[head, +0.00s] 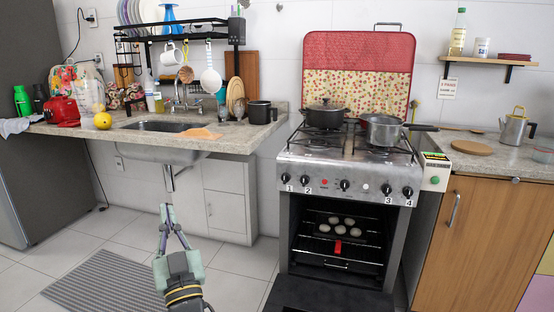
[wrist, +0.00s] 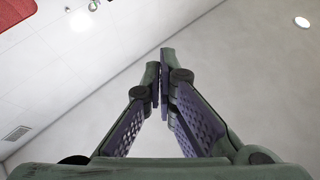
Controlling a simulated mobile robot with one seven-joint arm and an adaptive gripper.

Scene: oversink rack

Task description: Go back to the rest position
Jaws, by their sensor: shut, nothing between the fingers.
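My gripper (head: 165,210) is in the lower left of the head view, pointing up in front of the sink counter and clear of it. Its two fingers come together at the tips and hold nothing. In the wrist view the gripper (wrist: 162,60) also shows with its fingertips close together. No object touches the gripper.
The sink counter (head: 240,140) with an oversink rack (head: 170,35) stands behind my gripper. The stove (head: 345,165) has its oven door (head: 330,293) open and low. A wooden cabinet (head: 475,245) is at the right. A grey striped mat (head: 95,285) lies on the floor.

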